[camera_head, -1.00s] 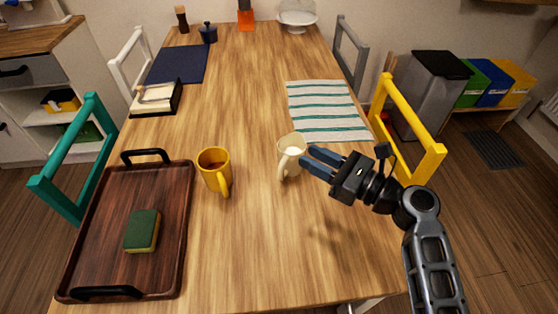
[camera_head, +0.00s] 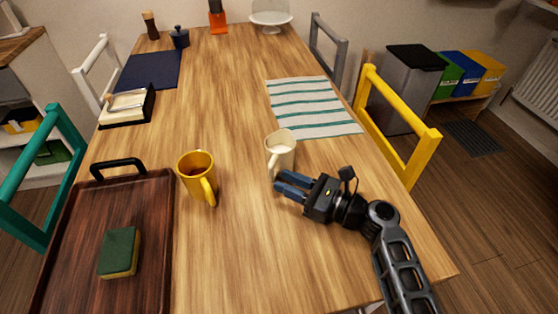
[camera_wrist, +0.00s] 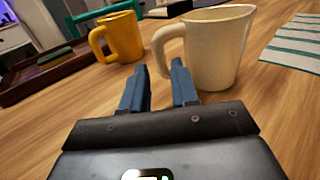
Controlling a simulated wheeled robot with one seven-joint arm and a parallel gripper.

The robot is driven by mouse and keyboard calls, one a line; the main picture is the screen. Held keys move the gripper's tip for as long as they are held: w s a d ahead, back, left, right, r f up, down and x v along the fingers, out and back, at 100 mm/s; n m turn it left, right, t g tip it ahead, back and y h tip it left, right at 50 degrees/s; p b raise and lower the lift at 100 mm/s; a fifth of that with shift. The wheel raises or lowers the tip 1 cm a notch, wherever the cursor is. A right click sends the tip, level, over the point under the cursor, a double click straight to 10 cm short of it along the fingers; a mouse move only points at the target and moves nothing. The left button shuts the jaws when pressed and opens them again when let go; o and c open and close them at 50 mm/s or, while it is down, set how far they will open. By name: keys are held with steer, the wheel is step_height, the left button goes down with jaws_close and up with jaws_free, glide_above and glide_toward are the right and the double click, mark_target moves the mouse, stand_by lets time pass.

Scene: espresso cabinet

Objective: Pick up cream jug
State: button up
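A brown tray (camera_head: 75,235) with a green sponge (camera_head: 119,251) lies farther left. A striped cloth (camera_head: 292,92) lies behind the jug. A yellow chair (camera_head: 397,130) is at the right edge.

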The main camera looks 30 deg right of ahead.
mark_target(278, 161)
steer(key=shift+x, duration=3.45)
steer(key=shift+c, duration=0.4)
jaws_close()
